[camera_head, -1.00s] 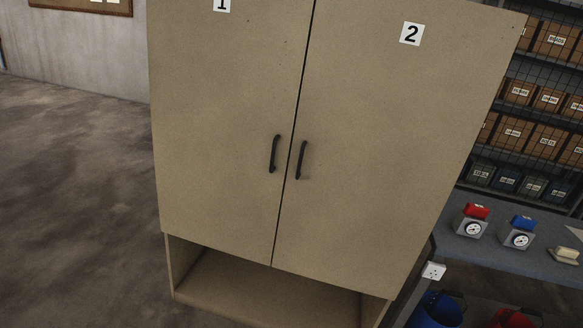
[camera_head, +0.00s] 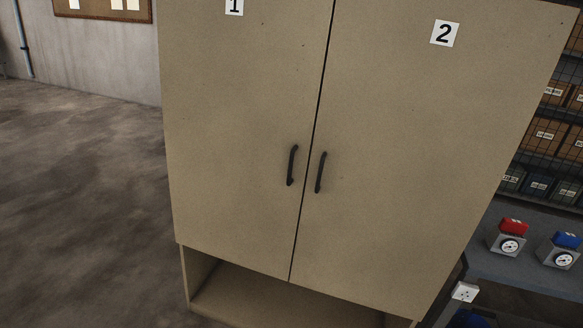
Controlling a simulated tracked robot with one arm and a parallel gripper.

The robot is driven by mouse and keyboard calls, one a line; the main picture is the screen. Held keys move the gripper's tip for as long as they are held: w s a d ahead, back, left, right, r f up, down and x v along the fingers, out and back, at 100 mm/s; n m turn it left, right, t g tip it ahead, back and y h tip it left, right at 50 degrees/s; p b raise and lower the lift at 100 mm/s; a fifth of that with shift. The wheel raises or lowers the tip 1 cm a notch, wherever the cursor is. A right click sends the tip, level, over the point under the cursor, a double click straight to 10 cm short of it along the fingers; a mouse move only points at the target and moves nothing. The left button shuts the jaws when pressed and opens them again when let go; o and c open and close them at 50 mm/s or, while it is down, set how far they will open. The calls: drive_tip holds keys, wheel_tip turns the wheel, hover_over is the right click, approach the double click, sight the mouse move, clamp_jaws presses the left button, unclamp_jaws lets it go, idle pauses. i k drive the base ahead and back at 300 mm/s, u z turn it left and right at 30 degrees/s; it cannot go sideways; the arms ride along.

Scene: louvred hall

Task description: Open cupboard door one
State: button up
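Cupboard door one (camera_head: 235,130) is the left door of a beige cupboard, with a "1" label (camera_head: 234,6) cut by the top edge of the view. It looks shut, flush with door two (camera_head: 420,150), which bears a "2" label. Door one's handle (camera_head: 292,165) is a dark upright bar near the middle seam. Door two's handle (camera_head: 320,172) stands close to its right, across the seam. My gripper is not in view, and nothing touches either handle.
An open shelf space (camera_head: 260,295) lies below the doors. A grey bench (camera_head: 510,268) with gauge boxes topped red (camera_head: 513,226) and blue (camera_head: 566,240) stands close at the right, before racks of boxes. Bare floor (camera_head: 80,190) is clear at the left.

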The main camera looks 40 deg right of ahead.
sight(240, 80)
drive_tip(key=i, duration=0.85)
drive_tip(key=u, duration=0.05)
